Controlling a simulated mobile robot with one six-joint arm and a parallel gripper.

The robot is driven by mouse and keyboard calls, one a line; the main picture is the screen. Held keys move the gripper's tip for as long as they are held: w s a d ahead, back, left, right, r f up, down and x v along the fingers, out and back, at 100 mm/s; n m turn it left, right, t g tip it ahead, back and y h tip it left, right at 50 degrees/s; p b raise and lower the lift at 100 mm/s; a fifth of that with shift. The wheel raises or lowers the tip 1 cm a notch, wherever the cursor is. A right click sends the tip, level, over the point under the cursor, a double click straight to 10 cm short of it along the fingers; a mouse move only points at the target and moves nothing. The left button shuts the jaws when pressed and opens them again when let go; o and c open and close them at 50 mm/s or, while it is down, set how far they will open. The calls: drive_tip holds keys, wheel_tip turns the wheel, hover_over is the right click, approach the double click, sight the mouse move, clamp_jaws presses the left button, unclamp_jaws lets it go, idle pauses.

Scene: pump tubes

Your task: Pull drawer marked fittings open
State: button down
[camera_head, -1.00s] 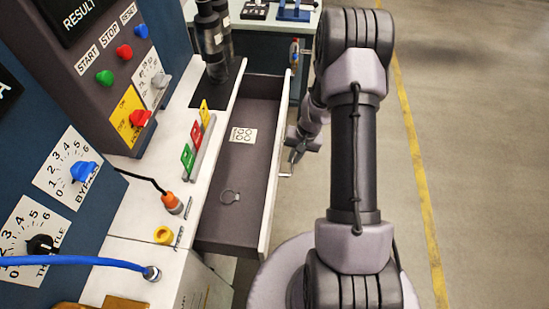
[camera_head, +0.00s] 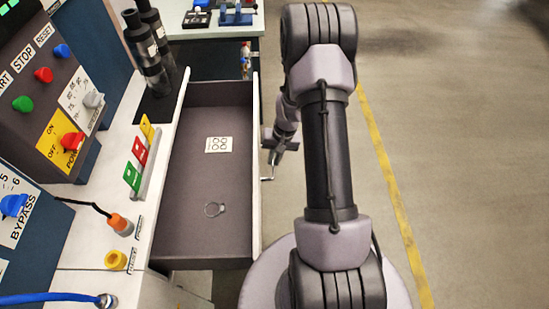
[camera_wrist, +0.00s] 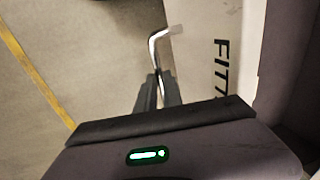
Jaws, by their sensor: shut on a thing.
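The fittings drawer (camera_head: 255,190) stands pulled well out of the white bench in the head view. The metal bar handle (camera_wrist: 153,45) sticks out from that front. My gripper (camera_wrist: 160,88) is shut on the handle. In the head view my gripper (camera_head: 274,160) is at the outer side of the drawer front, partly hidden by the arm.
A sloped control panel (camera_head: 60,90) with buttons and knobs is at the left. Green, red and yellow tags (camera_head: 140,152) stand on the bench top. Another table (camera_head: 210,30) is at the back. Open floor (camera_head: 450,150) lies to the right, with a yellow line.

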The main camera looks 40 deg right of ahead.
drive_tip(key=c, duration=1.5)
unclamp_jaws()
drive_tip(key=d+r+p, duration=0.1)
drive_tip(key=r+p, duration=0.1)
drive_tip(key=r, duration=0.3)
drive_tip(key=s+d+r+p, duration=0.1)
drive_tip(key=r+p, duration=0.1)
drive_tip(key=r, duration=0.4)
drive_tip(key=s+r+p, duration=0.1)
drive_tip(key=r+p, duration=0.1)
drive_tip(key=r, duration=0.4)
drive_tip(key=shift+d+p, duration=0.3)
drive_tip(key=shift+d, duration=0.1)
